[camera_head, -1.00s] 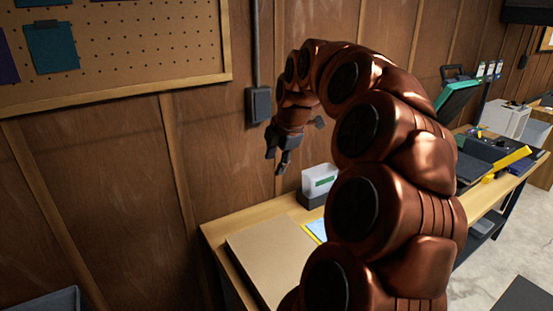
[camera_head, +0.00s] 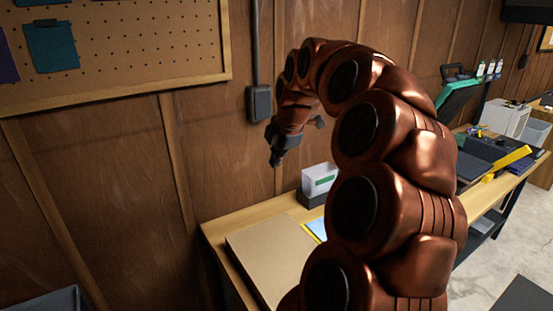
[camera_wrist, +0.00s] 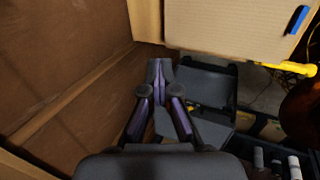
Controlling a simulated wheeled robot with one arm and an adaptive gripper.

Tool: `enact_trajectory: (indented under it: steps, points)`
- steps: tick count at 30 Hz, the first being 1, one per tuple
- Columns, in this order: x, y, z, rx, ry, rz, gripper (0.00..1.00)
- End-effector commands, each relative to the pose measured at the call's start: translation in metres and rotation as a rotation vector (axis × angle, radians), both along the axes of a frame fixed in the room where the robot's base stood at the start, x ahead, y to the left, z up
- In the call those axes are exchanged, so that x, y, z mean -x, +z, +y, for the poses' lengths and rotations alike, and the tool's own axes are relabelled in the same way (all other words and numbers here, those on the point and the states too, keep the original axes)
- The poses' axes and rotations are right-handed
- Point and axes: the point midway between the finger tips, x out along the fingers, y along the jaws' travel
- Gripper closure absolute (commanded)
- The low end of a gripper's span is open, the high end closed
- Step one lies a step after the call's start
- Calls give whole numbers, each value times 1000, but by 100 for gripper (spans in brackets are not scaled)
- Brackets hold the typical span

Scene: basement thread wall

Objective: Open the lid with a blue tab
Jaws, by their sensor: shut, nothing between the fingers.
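A tan flat panel (camera_wrist: 220,28) with a blue tab (camera_wrist: 298,19) near its right edge shows at the top of the wrist view. It looks like the lid. A tan flat panel (camera_head: 270,255) also lies on the bench in the head view, partly hidden by my arm; no blue tab shows there. My gripper (camera_head: 277,160) is in the air near the wooden wall, above and behind that panel. In the wrist view my gripper (camera_wrist: 160,72) has its fingers together and empty, apart from the panel and tab.
A black outlet box (camera_head: 259,103) is on the wall near my gripper. A green-lidded case (camera_head: 458,98) and yellow bar (camera_head: 508,160) are farther right.

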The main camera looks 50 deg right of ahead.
Motion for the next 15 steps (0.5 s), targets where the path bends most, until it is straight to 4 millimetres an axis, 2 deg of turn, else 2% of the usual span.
enact_trajectory:
  steps: [5,15]
  points:
    - [0,0,0,0,0,0,100]
    - [0,0,0,0,0,0,66]
